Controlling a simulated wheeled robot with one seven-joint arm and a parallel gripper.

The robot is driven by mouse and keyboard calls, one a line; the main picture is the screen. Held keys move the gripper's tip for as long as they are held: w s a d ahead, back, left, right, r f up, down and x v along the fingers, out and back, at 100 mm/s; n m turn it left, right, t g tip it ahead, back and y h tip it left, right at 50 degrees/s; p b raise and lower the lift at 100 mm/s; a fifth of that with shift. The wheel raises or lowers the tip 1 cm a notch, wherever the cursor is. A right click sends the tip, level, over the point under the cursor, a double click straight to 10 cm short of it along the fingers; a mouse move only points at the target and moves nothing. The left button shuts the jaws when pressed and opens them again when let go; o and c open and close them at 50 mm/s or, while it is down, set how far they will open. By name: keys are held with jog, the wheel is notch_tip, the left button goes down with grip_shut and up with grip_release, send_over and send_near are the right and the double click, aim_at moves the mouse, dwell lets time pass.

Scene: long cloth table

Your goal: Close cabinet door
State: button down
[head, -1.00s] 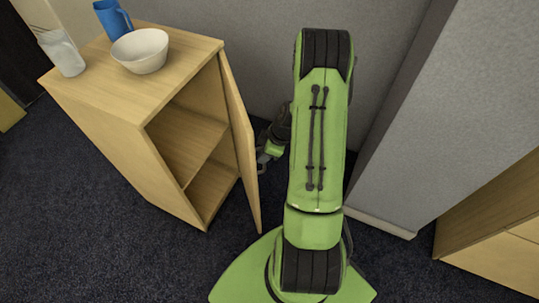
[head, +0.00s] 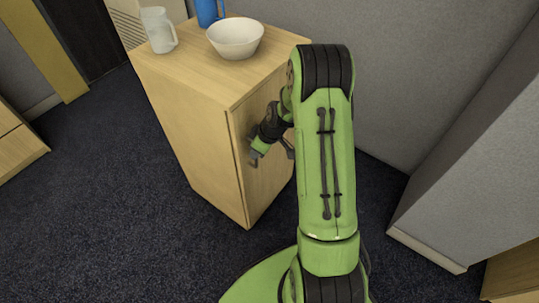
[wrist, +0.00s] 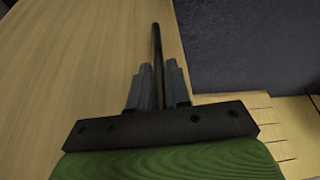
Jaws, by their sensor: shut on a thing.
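The wooden cabinet (head: 182,125) stands on the dark carpet at upper middle in the head view. Its door (head: 251,190) lies against the front and looks flush; no gap shows, though my arm hides the right part of the front. My gripper (head: 256,157) is at the door face, near its left side. In the wrist view, my gripper (wrist: 161,82) is shut on a thin dark bar, the door handle (wrist: 157,42), which stands out from the pale wood door (wrist: 80,70).
A white bowl (head: 235,38), a clear pitcher (head: 158,30) and a blue jug (head: 207,12) stand on the cabinet top. A grey partition (head: 430,80) is behind and to the right. Open carpet (head: 110,190) lies left of the cabinet.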

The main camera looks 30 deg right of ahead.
jog(key=shift+w+a+r, duration=0.1)
jog(key=shift+w+a, duration=0.3)
jog(key=shift+w+a+r, duration=0.1)
jog(key=shift+w, duration=0.05)
jog(key=c, duration=1.4)
grip_release()
jog(key=shift+w, duration=0.15)
jog(key=shift+c, duration=0.2)
jog(key=p+v, duration=0.4)
jog(key=v, duration=1.1)
jog(key=shift+s+d+p, duration=0.2)
jog(key=shift+s+p, duration=0.1)
jog(key=shift+r, duration=0.15)
